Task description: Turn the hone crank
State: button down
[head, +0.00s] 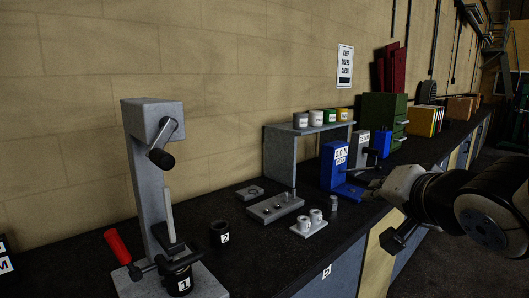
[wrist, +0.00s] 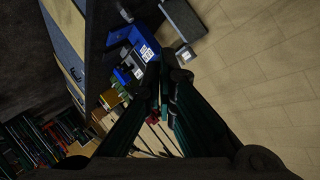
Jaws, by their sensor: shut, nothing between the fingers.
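A tall grey stand (head: 150,190), which looks like the hone, stands on the bench at the left in the head view. Its crank (head: 168,132) is a short grey arm on the upper head, hanging down to the left with a black knob (head: 161,158) at its end. My gripper (head: 374,184) is far to the right of the crank, near the blue box, and partly dark against it. In the wrist view my gripper (wrist: 166,78) has its dark fingers together with nothing visible between them. The crank cannot be made out in the wrist view.
A red-handled lever (head: 118,246) and a black cup (head: 179,279) marked 1 are at the stand's foot. Cup 2 (head: 220,232), a grey hole block (head: 275,207), a shelf (head: 280,150) and a blue box (head: 338,165) stand along the bench. The wall is close behind.

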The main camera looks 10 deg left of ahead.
aim_at(172, 162)
jog(key=s+a+r+g+y+p, duration=0.1)
jog(key=a+y, duration=0.5)
jog(key=a, duration=1)
jog(key=s+a+r+g+y+p, duration=0.2)
jog(key=a+y, duration=0.5)
jog(key=a, duration=0.9)
jog(key=shift+s+a+r+g+y+p, duration=0.2)
jog(key=shift+a+r+g+y+p, duration=0.1)
jog(key=shift+r+g+p, duration=0.85)
jog(key=shift+s+a+r+m+t+y+b, duration=0.15)
jog(key=shift+s+m+t+b, duration=0.1)
jog(key=shift+m, duration=0.4)
jog(key=shift+s+a+m+t+y+b, duration=0.15)
jog(key=shift+m+b, duration=0.1)
jog(key=shift+m, duration=0.4)
jog(key=shift+s+a+r+m+t+y, duration=0.2)
jog(key=shift+s+a+m, duration=0.35)
jog(key=shift+m, duration=0.4)
jog(key=shift+s+a+r+m+t+y, duration=0.1)
jog(key=shift+s+a+r+m, duration=0.25)
jog(key=shift+s+m, duration=0.45)
